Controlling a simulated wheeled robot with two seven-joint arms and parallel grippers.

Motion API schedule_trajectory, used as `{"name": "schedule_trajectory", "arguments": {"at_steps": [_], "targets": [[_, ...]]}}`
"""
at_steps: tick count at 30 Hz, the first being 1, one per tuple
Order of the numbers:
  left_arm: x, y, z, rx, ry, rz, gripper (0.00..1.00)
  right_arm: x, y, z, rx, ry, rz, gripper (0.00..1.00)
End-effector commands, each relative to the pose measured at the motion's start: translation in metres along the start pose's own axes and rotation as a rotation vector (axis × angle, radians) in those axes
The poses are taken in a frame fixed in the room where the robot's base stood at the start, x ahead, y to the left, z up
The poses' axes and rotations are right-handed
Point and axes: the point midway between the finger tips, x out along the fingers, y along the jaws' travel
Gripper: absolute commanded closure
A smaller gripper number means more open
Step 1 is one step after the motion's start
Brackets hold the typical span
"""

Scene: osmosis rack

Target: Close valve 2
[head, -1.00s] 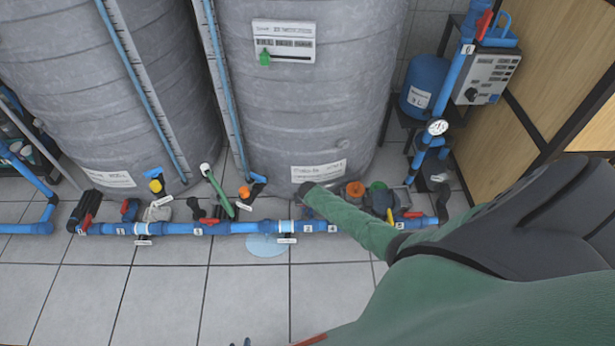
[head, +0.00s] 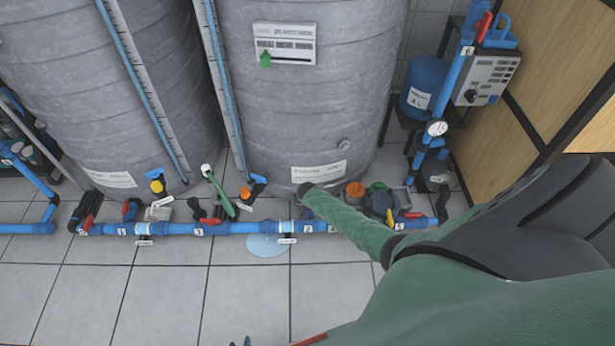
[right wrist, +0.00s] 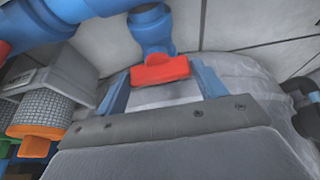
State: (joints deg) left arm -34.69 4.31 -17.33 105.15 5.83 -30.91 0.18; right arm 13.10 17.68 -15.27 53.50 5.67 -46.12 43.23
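Several valves with red handles sit along the blue pipe (head: 260,227) in the head view. In the right wrist view my right gripper (right wrist: 160,88) is open. Its two blue fingers are apart, with a red valve handle (right wrist: 160,70) between or just beyond their tips; contact is unclear. I cannot tell which numbered valve this is. My right gripper is not clear in the head view. Only small dark tips of my left gripper (head: 240,341) show at the bottom edge.
Two large grey tanks (head: 310,110) stand behind the pipe. Orange-capped (head: 355,189) and green-capped fittings crowd its right part. A pump unit (head: 487,76) and gauge (head: 437,128) stand at right. A puddle (head: 266,246) lies on the tiles; the front floor at left is clear.

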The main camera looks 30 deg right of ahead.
Motion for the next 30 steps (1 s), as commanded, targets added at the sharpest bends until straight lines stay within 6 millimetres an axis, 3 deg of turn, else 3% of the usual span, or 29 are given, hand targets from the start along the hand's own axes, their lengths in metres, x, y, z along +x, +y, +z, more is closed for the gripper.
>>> {"name": "schedule_trajectory", "arguments": {"at_steps": [11,24,30], "targets": [[-0.001,-0.001,-0.004,0.001,0.004,-0.001,0.64,-0.003,0.000,0.000,-0.001,0.000,0.000,0.24],[-0.015,0.004,-0.019,0.003,0.007,0.001,0.64,-0.061,0.000,0.000,0.000,0.000,-0.001,0.24],[-0.018,0.004,-0.020,0.002,0.005,0.001,0.64,-0.076,-0.001,0.000,-0.001,0.000,-0.001,0.24]]}}
